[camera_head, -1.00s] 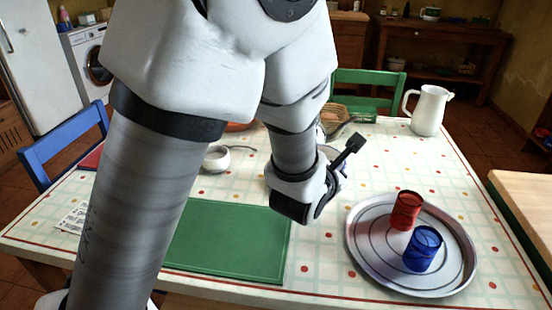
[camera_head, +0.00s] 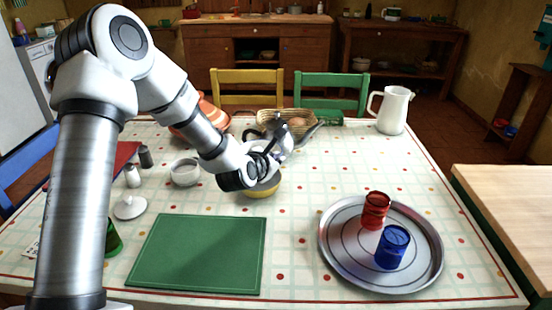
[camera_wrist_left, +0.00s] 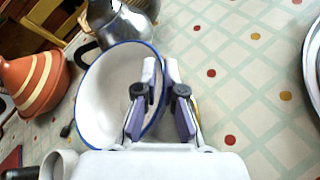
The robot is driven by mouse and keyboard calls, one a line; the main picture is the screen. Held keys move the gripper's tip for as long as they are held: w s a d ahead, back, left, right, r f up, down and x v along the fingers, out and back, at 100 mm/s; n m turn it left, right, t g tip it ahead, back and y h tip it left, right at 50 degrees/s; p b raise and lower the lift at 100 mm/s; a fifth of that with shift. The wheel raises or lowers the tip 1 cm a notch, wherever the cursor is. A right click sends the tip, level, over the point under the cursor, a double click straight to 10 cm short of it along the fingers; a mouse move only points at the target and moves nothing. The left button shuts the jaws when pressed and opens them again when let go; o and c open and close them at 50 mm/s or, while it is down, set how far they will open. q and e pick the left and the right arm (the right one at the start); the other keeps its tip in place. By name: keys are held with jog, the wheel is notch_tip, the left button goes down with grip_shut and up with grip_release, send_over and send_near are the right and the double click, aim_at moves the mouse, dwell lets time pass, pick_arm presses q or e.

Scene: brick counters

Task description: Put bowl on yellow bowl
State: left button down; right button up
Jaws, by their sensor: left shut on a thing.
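A white bowl with a blue rim (camera_wrist_left: 108,90) is in my left gripper (camera_wrist_left: 161,78) in the left wrist view, its near wall between the two fingers. In the head view my left gripper (camera_head: 272,168) is over the yellow bowl (camera_head: 263,191), and the arm mostly hides the white bowl. In the left wrist view only a sliver of yellow (camera_wrist_left: 195,104) shows beside the right finger. Whether the white bowl touches the yellow bowl is unclear. My right gripper is out of view.
A metal kettle (camera_head: 283,135), a wicker basket (camera_head: 270,116) and an orange tagine (camera_head: 214,118) stand behind. A small white pot (camera_head: 185,172) is left of the gripper. In front lie a green mat (camera_head: 198,253) and a round tray (camera_head: 340,262) with red and blue cups.

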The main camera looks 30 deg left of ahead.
pick_arm(q)
jog(key=shift+f+b, duration=0.1)
jog(key=shift+b, duration=0.2)
jog(key=shift+f, duration=0.3)
jog(key=c, duration=1.3)
grip_release()
jog(key=shift+r, duration=0.1)
jog(key=shift+r, duration=0.1)
jog(key=shift+r+p, duration=0.3)
jog(key=shift+r, duration=0.05)
jog(key=p+v, duration=0.1)
jog(key=v, duration=1.1)
jog(key=shift+f, duration=0.1)
